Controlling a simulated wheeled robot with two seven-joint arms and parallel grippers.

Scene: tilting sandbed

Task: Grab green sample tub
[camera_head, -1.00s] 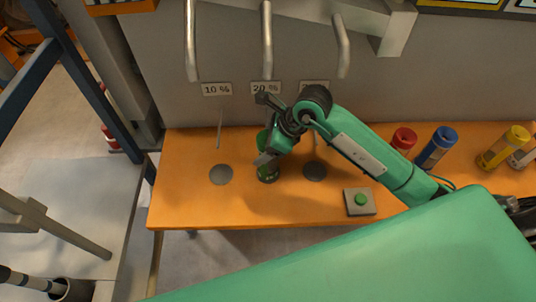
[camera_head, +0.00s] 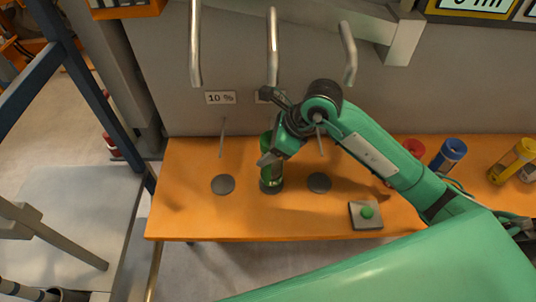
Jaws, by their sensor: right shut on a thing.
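The green sample tub (camera_head: 273,180) stands upright at the middle dark disc (camera_head: 268,188) on the orange bench (camera_head: 200,222), under the middle pipe. My right gripper (camera_head: 268,156) reaches in from the right and is shut on the tub. The gripper and wrist hide part of the tub. Whether the tub touches the disc is hard to tell. My left gripper is not in view.
Bare discs lie to the left (camera_head: 223,184) and right (camera_head: 319,182). A green button box (camera_head: 366,214) sits at the front. Red (camera_head: 412,148), blue (camera_head: 449,154) and yellow (camera_head: 511,160) tubs stand at the right. Metal pipes (camera_head: 272,48) hang above.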

